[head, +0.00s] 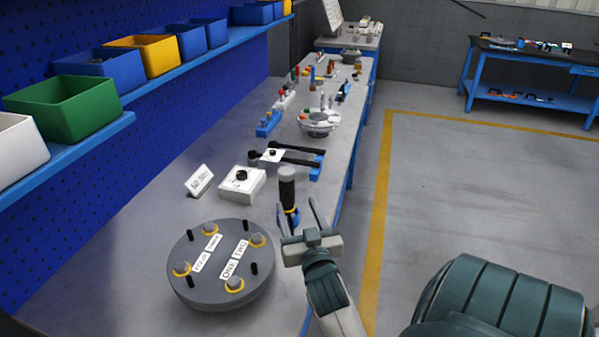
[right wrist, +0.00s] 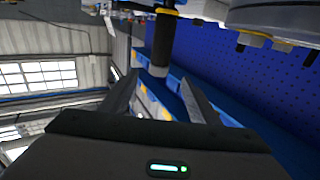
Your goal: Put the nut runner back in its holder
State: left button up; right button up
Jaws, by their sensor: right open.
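The nut runner (head: 287,190) is a slim upright tool with a grey top, a black body and a yellow ring low down. It stands at the table's right edge beside the round flanged shell. Blue shows at its lower end (head: 289,217), partly behind my right gripper; I cannot tell whether this is the holder. My right gripper (head: 297,212) is open, its fingers close to the nut runner. In the right wrist view the nut runner (right wrist: 164,45) appears upside down, between and beyond the open fingertips (right wrist: 158,78), not gripped. My left gripper is out of view.
The grey flanged shell (head: 220,265) has bolts, yellow rings and labels. Behind stand a white box (head: 242,185), a small sign (head: 199,180) and a blue rack with black tools (head: 317,166). Bins line the left shelf. Open floor (head: 480,190) lies right of the table.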

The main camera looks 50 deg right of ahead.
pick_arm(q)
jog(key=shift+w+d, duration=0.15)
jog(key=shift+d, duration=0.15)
pick_arm(e)
jog(key=shift+s+a, duration=0.35)
jog(key=shift+s, duration=0.25)
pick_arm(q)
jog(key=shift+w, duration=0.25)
